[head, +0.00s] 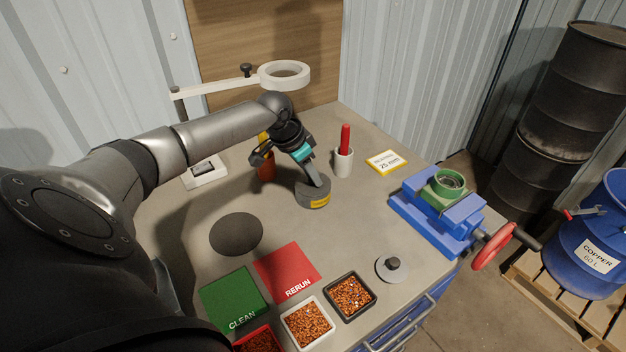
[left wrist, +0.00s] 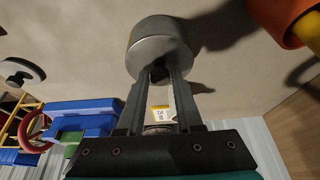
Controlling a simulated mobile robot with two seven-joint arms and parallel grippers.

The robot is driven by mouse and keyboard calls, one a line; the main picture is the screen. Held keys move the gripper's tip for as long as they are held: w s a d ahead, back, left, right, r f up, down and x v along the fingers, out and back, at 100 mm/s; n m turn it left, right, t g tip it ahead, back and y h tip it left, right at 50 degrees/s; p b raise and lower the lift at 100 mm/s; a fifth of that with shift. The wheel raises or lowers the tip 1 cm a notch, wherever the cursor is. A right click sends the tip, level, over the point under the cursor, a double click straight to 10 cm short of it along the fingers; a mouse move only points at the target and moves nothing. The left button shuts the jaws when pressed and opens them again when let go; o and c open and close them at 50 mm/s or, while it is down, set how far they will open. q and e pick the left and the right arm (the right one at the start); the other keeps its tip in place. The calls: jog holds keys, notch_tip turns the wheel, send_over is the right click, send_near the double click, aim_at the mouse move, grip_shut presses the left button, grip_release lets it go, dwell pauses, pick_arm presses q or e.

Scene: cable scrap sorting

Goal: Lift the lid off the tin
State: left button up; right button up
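The tin (head: 313,196) is a short grey cylinder with a yellow label, standing on the bench near its middle. Its grey lid (left wrist: 158,48) fills the top centre of the left wrist view, with a small dark knob between my fingertips. My left gripper (head: 314,179) reaches down onto the tin from above. In the left wrist view its two fingers (left wrist: 159,76) stand close on either side of the knob and look shut on it. The fingers hide part of the lid in the head view. My right gripper is not in view.
An orange cup (head: 266,170) stands close behind the tin, and a white cup (head: 343,162) with red handles to its right. A blue vise (head: 425,222), a loose knobbed disc (head: 384,275) and trays of granules (head: 328,317) lie rightward and in front. A dark round mat (head: 236,234) is clear.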

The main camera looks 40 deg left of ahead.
pick_arm(q)
grip_shut()
dwell(0.3)
